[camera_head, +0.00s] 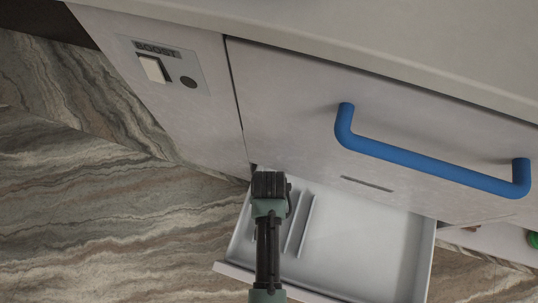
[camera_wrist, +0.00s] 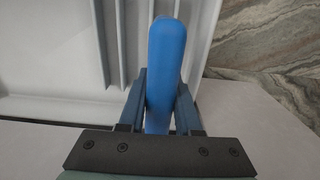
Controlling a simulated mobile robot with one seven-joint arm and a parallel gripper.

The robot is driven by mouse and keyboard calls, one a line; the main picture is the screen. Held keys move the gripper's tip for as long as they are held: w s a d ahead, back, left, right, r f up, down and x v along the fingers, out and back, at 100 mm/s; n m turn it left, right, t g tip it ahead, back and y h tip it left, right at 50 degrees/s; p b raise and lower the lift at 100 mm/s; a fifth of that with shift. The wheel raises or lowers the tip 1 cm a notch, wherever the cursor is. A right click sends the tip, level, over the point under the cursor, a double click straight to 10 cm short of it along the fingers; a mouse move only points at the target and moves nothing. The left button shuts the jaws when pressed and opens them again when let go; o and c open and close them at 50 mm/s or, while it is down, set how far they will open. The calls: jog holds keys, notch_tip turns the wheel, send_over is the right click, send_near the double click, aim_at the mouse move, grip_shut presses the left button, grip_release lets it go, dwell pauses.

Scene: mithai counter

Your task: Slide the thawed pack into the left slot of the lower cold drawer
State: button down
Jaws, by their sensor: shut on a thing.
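The pack (camera_wrist: 167,50) is blue, long and narrow with a rounded end. My gripper (camera_wrist: 161,95) is shut on it, one finger on each side. In the wrist view the pack lies over the left part of the drawer, between a divider (camera_wrist: 104,40) and the side wall; I cannot tell how deep it sits. The lower drawer (camera_head: 372,225) is white and pulled open below the cabinet front. In the head view my gripper (camera_head: 270,185) is at the drawer's left rear, and its body hides the fingers and the pack.
Above the open drawer is a closed grey front with a blue bar handle (camera_head: 430,165). A panel marked BOOST with a rocker switch (camera_head: 154,68) is at the upper left. The drawer's right part is empty. Marbled floor (camera_head: 110,230) lies to the left.

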jog(key=shift+f+b, duration=2.75)
jog(key=shift+b, duration=0.25)
jog(key=shift+f+b, duration=1.1)
jog(key=shift+f, duration=1.1)
jog(key=shift+s+a+f, duration=0.1)
jog(key=shift+s+f, duration=0.05)
jog(key=shift+f, duration=0.05)
jog(key=c, duration=0.6)
grip_release()
jog(key=shift+o, duration=0.4)
jog(key=shift+r+p, duration=0.3)
jog(key=shift+r, duration=0.15)
jog(key=r+p, duration=0.2)
jog(key=r, duration=0.2)
jog(key=r+p, duration=0.3)
jog(key=r, duration=0.1)
jog(key=r+p, duration=0.2)
jog(key=r, duration=0.2)
jog(key=shift+w+r+p, duration=0.3)
jog(key=shift+r, duration=0.1)
